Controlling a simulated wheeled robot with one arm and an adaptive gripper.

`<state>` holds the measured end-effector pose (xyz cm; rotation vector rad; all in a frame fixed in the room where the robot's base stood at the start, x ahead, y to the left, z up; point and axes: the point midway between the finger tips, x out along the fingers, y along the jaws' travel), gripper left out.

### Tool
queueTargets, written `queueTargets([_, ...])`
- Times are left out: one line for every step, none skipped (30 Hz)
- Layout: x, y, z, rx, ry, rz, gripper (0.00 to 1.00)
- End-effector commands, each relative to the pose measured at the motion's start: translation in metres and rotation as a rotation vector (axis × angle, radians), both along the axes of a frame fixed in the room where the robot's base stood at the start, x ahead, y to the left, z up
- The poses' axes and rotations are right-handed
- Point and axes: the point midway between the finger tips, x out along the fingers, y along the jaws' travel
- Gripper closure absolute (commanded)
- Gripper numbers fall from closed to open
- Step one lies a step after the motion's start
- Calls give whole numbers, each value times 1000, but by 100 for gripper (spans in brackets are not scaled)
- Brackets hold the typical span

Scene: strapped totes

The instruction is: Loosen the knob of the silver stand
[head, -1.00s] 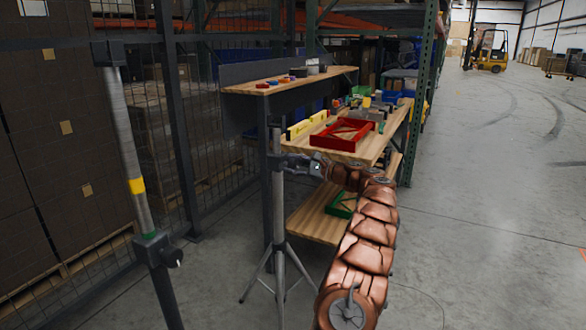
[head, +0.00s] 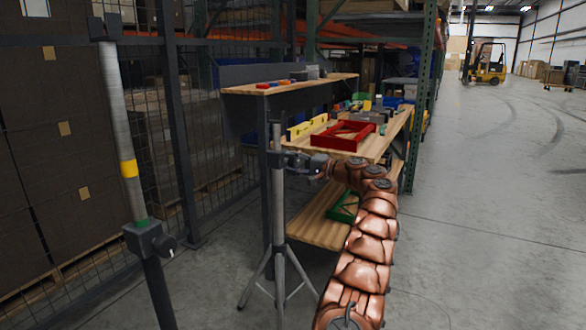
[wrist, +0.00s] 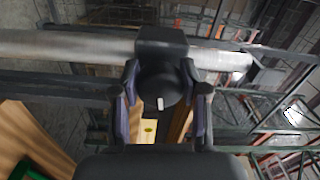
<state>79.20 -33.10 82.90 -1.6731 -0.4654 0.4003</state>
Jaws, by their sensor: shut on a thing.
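The silver stand (head: 278,215) is a tripod with a pale metal tube and splayed legs, upright in the middle of the head view. Its dark collar (wrist: 162,40) wraps the tube, which runs sideways across the wrist view. The round black knob (wrist: 160,88) sticks out of the collar and bears a small white mark. My gripper (wrist: 160,76) has one finger on each side of the knob and is shut on it. In the head view my gripper (head: 300,162) reaches the stand from the right; the knob is too small to make out there.
A second stand (head: 122,130) with a yellow band and a dark collar with a knob stands nearer at the left. A wooden workbench (head: 372,152) with a red frame (head: 343,135) lies behind my arm. Wire fencing is at the left; open floor (head: 480,240) is at the right.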

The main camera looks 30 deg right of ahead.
Motion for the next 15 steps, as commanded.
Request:
queueTargets([0,0,-5,-39,-20,1,91])
queueTargets([0,0,-5,-64,-35,1,91])
queueTargets([0,0,-6,-96,-54,1,91])
queueTargets([0,0,-6,-120,-68,2,91])
queueTargets([1,0,-6,-144,-83,1,91])
queueTargets([0,0,-6,-176,-103,1,91])
queueTargets([0,0,-6,-200,-117,1,91])
queueTargets([0,0,-6,-225,-132,0,91])
queueTargets([0,-1,-5,-259,-153,0,91])
queueTargets([0,-1,-5,-284,-169,0,91])
queueTargets([0,-1,-5,-308,-183,0,91])
queueTargets([0,-1,-5,-340,-203,1,91])
queueTargets([0,-1,-5,-364,-217,1,91])
queueTargets([1,-1,-6,-388,-230,1,91])
queueTargets([1,-1,-7,-420,-249,1,91])
